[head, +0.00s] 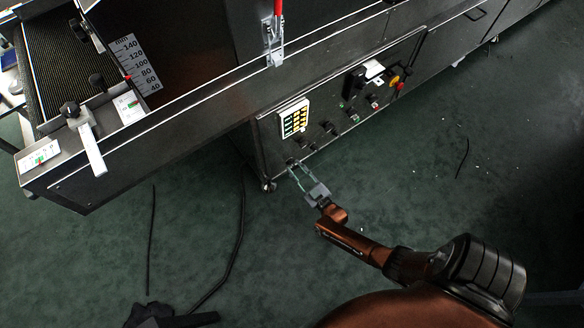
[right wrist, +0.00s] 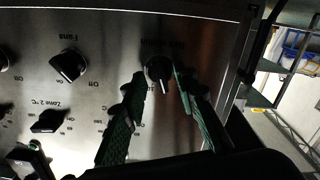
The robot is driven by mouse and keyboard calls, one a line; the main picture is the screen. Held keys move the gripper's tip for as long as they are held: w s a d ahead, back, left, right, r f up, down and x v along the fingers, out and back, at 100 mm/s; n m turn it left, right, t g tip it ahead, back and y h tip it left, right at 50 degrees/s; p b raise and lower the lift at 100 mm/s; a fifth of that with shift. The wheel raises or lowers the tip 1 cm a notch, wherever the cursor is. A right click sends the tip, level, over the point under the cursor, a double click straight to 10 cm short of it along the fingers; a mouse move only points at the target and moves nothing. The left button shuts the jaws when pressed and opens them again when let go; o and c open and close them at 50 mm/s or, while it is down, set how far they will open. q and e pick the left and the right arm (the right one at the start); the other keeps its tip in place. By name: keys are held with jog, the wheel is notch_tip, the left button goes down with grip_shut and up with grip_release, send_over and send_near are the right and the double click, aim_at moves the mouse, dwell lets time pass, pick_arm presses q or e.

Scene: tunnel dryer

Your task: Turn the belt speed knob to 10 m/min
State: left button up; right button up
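The belt speed knob appears to be the black round knob (right wrist: 158,70) at the upper middle of the right wrist view, on the steel control panel (right wrist: 100,28); its label is too dark to read. A light pointer mark on it points down in that view. My right gripper (right wrist: 158,82) is open, one finger on each side of this knob; I cannot tell whether either touches it. In the head view the right gripper (head: 298,168) is at the panel's lower left end, where the knob is hardly visible. A dark shape at the bottom left edge may be my left gripper (head: 170,318).
A fan knob (right wrist: 68,66) and a Zone 2 knob (right wrist: 50,121) sit beside it on the panel. A yellow-keyed controller (head: 294,118), several switches and a red and yellow emergency stop (head: 394,80) are higher along the panel. Dark cables (head: 236,240) lie on the open green floor.

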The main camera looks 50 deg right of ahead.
jog(key=shift+w, duration=0.4)
jog(key=shift+c, duration=0.4)
grip_shut()
